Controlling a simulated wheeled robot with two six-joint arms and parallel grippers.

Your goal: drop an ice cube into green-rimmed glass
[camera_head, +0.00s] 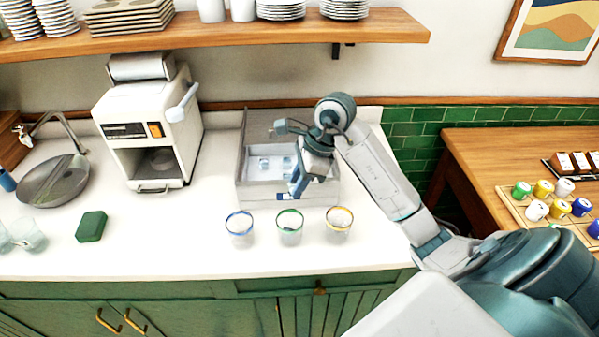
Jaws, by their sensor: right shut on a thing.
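The green-rimmed glass (289,229) stands upright on the white counter, in the middle of a row of three. A grey bin (240,180) with an open front part stands behind the glasses, with pale ice cubes (262,164) inside. My right gripper (297,190) is over the bin's front right part, behind and above the green-rimmed glass. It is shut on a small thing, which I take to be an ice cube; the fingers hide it. My left gripper is out of view.
A blue-rimmed glass (239,229) and a yellow-rimmed glass (338,224) flank the green-rimmed one. A white machine (150,135) stands left of the bin. A green block (91,226) lies further left. The counter before the glasses is clear. A shelf (220,38) hangs above.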

